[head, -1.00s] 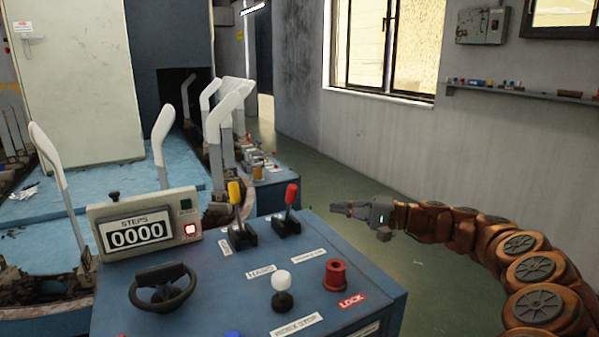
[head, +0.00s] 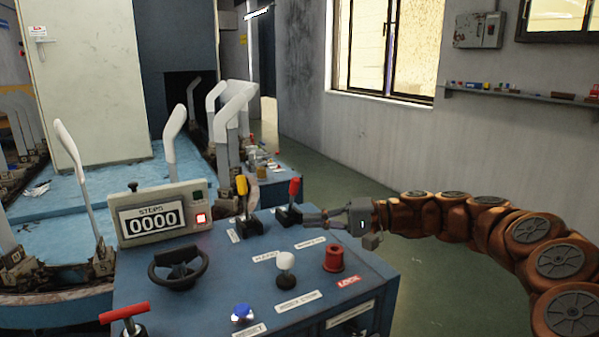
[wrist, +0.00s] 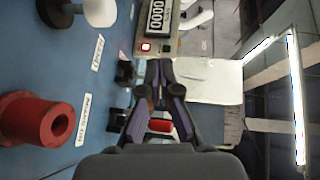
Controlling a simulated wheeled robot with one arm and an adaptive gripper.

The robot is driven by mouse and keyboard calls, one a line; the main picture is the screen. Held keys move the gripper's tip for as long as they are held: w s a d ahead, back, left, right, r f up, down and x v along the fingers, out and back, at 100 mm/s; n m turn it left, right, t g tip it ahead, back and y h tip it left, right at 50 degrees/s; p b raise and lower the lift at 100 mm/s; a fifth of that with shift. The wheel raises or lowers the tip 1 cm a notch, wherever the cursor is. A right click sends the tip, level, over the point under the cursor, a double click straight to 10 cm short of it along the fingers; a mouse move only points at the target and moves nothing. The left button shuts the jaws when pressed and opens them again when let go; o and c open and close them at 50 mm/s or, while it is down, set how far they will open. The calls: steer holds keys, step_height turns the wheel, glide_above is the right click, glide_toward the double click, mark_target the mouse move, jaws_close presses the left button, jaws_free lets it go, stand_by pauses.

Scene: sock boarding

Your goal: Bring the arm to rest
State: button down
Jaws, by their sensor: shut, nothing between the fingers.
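My gripper (head: 308,218) is shut and empty at the end of my brown segmented arm. In the head view it points left above the right edge of the blue control console (head: 210,262), close to the red-handled lever (head: 293,188). In the wrist view the gripper fingers (wrist: 155,68) reach forward. The red lever handle (wrist: 160,126) shows between the finger links. I cannot tell whether the gripper touches the lever.
The console carries a yellow lever (head: 241,185), a counter reading 0000 (head: 150,220), a black handwheel (head: 178,268), a white knob (head: 286,262), a red knob (head: 333,258), a blue button (head: 242,313) and a red T-handle (head: 124,314). Green floor (head: 440,270) is free on the right.

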steer(key=s+a+f+n+g+h, duration=0.2)
steer(key=s+f+h, duration=0.1)
steer(key=s, duration=0.7)
steer(key=s+a+f+n+g+h, duration=0.1)
steer(key=s+a+f+g+h, duration=0.15)
steer(key=s, duration=0.65)
steer(key=s+d+f+m+h, duration=0.1)
steer(key=s+d+f+h, duration=0.5)
steer(key=s+d, duration=0.4)
steer(key=s+d+f+m+h, duration=0.1)
steer(key=s+d+f+h, duration=0.4)
steer(key=s+d+f, duration=0.4)
step_height(320, 180, up, 26)
steer(key=s+p, duration=0.2)
steer(key=p, duration=2.2)
steer(key=shift+s+d+r+t, duration=0.2)
steer(key=shift+r+t, duration=0.05)
steer(key=shift+t, duration=0.1)
steer(key=c, duration=1.9)
jaws_free()
